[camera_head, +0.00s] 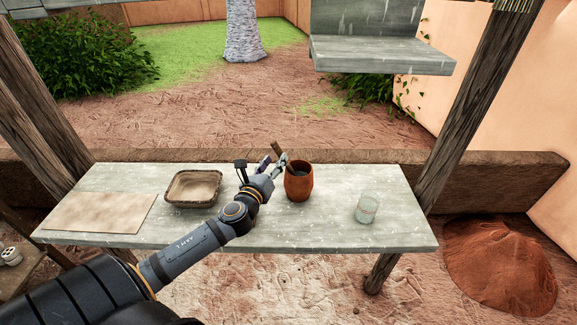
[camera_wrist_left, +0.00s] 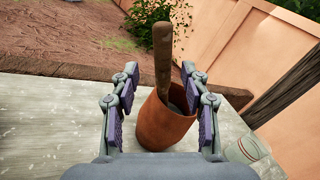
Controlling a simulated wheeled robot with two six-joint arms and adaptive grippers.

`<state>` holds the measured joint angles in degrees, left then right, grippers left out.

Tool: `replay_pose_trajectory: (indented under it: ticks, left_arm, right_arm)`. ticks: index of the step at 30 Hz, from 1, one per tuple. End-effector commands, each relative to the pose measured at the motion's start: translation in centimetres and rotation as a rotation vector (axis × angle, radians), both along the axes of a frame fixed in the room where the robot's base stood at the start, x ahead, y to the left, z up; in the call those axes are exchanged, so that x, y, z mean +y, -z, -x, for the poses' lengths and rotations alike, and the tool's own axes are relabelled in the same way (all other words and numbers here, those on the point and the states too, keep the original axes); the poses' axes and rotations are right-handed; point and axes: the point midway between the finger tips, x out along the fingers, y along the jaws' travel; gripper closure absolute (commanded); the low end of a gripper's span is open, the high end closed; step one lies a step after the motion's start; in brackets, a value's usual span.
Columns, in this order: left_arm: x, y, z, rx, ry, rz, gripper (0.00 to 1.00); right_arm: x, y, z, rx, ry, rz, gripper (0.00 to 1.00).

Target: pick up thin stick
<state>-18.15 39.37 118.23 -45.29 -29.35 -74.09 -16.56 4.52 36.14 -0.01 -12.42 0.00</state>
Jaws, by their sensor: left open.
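A brown clay pot (camera_head: 299,184) stands on the grey table, right of the middle. It also shows in the left wrist view (camera_wrist_left: 163,128). A thin wooden stick (camera_head: 277,149) leans out of its mouth, tilted to the left in the head view. In the left wrist view the stick (camera_wrist_left: 162,60) rises between my fingers' line of sight. My left gripper (camera_head: 275,160) is at the pot's left rim near the stick. Its fingers (camera_wrist_left: 163,90) are open, one on each side of the stick. I cannot tell whether either finger touches it. My right gripper is not in view.
A woven basket tray (camera_head: 193,203) and a flat tan sheet (camera_head: 98,212) lie on the table (camera_head: 300,234) to the left. A glass (camera_head: 367,209) stands to the right of the pot. Wooden posts flank the table, and a shelf (camera_head: 382,55) is beyond it.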

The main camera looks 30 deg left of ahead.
Motion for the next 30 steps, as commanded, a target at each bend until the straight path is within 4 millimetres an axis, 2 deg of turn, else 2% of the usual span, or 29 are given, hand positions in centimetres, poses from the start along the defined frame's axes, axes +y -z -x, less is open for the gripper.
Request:
replay_pose_trajectory:
  ticks: [2, 4, 9, 12, 17, 27, 30]
  left_arm:
    - [0.1, -0.4, -1.2, -0.004, -0.004, 0.008, 0.54]
    - [0.3, -0.7, -2.5, -0.005, -0.006, 0.009, 0.54]
    - [0.6, -0.3, -4.6, -0.002, -0.003, 0.004, 0.54]
    - [0.7, -0.1, -4.9, -0.001, -0.001, 0.003, 0.54]
    - [0.7, -0.1, -4.8, -0.001, -0.001, 0.002, 0.55]
    - [0.7, -0.1, -4.8, -0.001, -0.001, 0.003, 1.0]
    - [0.7, -0.1, -4.8, -0.001, -0.001, 0.003, 1.0]
  right_arm:
    - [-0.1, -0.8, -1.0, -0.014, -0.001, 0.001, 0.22]
    - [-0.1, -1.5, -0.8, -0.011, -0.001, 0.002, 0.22]
    - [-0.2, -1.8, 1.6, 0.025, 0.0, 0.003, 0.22]
    - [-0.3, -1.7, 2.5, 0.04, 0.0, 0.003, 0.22]
    - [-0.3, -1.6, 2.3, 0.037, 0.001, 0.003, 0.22]
    - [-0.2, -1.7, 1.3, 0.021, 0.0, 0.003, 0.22]
    - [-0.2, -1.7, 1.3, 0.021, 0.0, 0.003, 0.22]
